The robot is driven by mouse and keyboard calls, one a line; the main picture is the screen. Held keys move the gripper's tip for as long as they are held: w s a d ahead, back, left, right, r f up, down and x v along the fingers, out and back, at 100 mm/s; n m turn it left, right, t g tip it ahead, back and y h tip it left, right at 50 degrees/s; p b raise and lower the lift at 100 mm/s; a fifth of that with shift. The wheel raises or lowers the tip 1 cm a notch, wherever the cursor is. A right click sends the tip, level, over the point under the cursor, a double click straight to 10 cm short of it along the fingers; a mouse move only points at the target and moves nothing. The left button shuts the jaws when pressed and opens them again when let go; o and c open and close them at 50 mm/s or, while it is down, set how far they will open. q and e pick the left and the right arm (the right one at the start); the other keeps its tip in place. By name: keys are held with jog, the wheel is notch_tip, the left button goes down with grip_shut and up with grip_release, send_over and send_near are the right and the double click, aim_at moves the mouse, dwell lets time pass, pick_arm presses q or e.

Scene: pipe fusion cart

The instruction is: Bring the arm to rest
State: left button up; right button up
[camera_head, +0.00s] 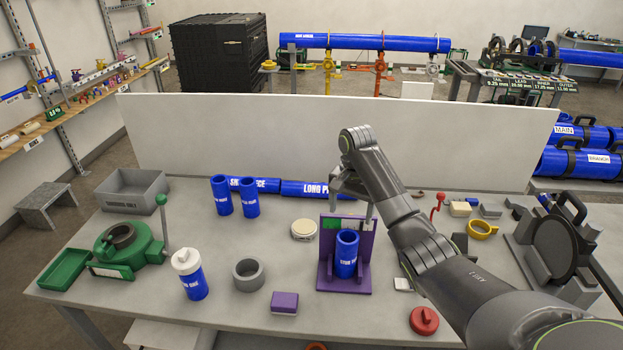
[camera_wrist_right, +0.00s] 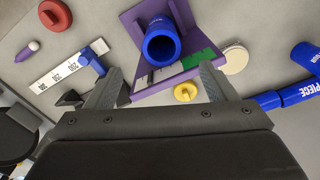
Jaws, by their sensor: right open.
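My right arm comes in from the lower right of the head view. Its gripper (camera_head: 352,197) is open and hangs above and behind the purple stand (camera_head: 326,268). A short blue pipe (camera_head: 346,262) stands upright in that stand. In the right wrist view my right gripper (camera_wrist_right: 158,85) has its two fingers wide apart with nothing held between them. The purple stand (camera_wrist_right: 132,25) and the open end of the blue pipe (camera_wrist_right: 160,44) show beyond the fingertips, apart from them. My left gripper is not in view.
On the table (camera_head: 225,325) stand a green fixture (camera_head: 128,250), a white-capped blue bottle (camera_head: 192,278), a grey ring (camera_head: 248,275), a purple block (camera_head: 285,303) and a red knob (camera_head: 424,320). A white panel (camera_head: 250,135) runs behind. A black clamp device (camera_head: 555,245) stands right.

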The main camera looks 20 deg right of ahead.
jog(key=s+a+f+n+t, duration=0.1)
jog(key=s+a+f+n, duration=0.15)
jog(key=s+f, duration=0.55)
jog(key=s+a+f+n, duration=0.1)
jog(key=s+f+n, duration=0.2)
jog(key=s+f, duration=0.45)
jog(key=s+a+r+n+t+h, duration=0.1)
jog(key=s+a+n, duration=0.1)
jog(key=s, duration=0.9)
jog(key=s+a+r+n+t+h, duration=0.1)
jog(key=s+r+n+t, duration=0.1)
jog(key=s, duration=1)
notch_tip(320, 180, down, 33)
jog(key=d+g+b, duration=0.2)
jog(key=b, duration=0.6)
pick_arm(q)
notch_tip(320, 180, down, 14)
jog(key=b, duration=0.6)
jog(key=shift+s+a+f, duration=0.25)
pick_arm(e)
jog(key=s+a+f, duration=0.1)
jog(key=s+f, duration=0.6)
jog(key=f, duration=0.4)
jog(key=s+f+y, duration=0.1)
jog(key=s+f, duration=0.7)
jog(key=f, duration=0.3)
jog(key=shift+a+g, duration=0.35)
jog(key=shift+g, duration=0.05)
